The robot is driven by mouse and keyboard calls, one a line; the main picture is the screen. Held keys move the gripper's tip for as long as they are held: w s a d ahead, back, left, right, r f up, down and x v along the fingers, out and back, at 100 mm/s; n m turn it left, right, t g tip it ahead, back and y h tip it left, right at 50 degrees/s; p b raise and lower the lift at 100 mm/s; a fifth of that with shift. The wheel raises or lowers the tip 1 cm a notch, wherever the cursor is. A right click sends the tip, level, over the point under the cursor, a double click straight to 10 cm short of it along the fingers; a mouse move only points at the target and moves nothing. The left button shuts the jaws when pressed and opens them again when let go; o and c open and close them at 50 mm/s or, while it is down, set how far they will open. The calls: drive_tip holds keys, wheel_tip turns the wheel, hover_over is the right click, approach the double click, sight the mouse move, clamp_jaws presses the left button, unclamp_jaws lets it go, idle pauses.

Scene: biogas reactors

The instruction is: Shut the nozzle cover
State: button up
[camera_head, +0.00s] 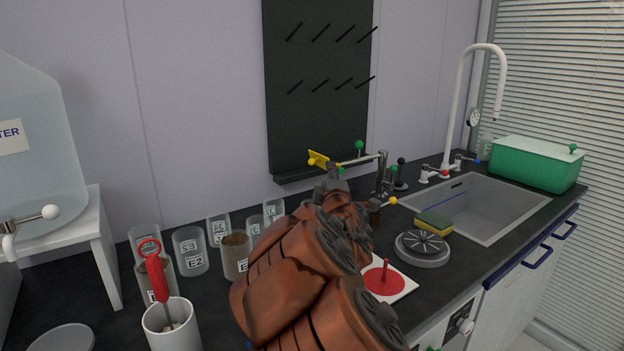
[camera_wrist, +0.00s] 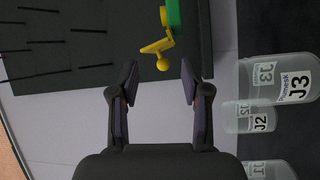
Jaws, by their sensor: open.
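A yellow flap with a small ball knob, which looks like the nozzle cover (camera_head: 323,160), stands tilted up near the dark wall panel. In the wrist view the yellow cover (camera_wrist: 158,46) lies just beyond my fingertips, beside a green part (camera_wrist: 175,16). My gripper (camera_wrist: 159,84) is open and empty, with the yellow ball knob roughly in line with the gap between its fingers. They look apart. In the head view my brown arm hides most of the gripper and the parts below the cover.
Labelled glass beakers (camera_head: 190,251) stand left of my arm, close to the gripper's side in the wrist view (camera_wrist: 283,84). A metal tap-like fitting (camera_head: 381,174), a round grey holder (camera_head: 422,248), a sponge (camera_head: 433,223) and the sink (camera_head: 480,207) lie to the right.

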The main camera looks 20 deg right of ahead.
sight(313, 164)
drive_tip(key=shift+w+a+r+n+t+y+b, duration=0.15)
drive_tip(key=shift+w+n+t+y, duration=0.25)
drive_tip(key=shift+w, duration=1.2)
drive_tip(key=shift+w+a+r+n+t+y+b, duration=0.2)
drive_tip(key=shift+w+n, duration=0.35)
drive_tip(key=shift+w, duration=1.1)
drive_tip(key=shift+w+d+r+n+t+y, duration=0.1)
drive_tip(key=shift+w+n+t+y, duration=0.35)
drive_tip(key=shift+w, duration=1.15)
clamp_jaws()
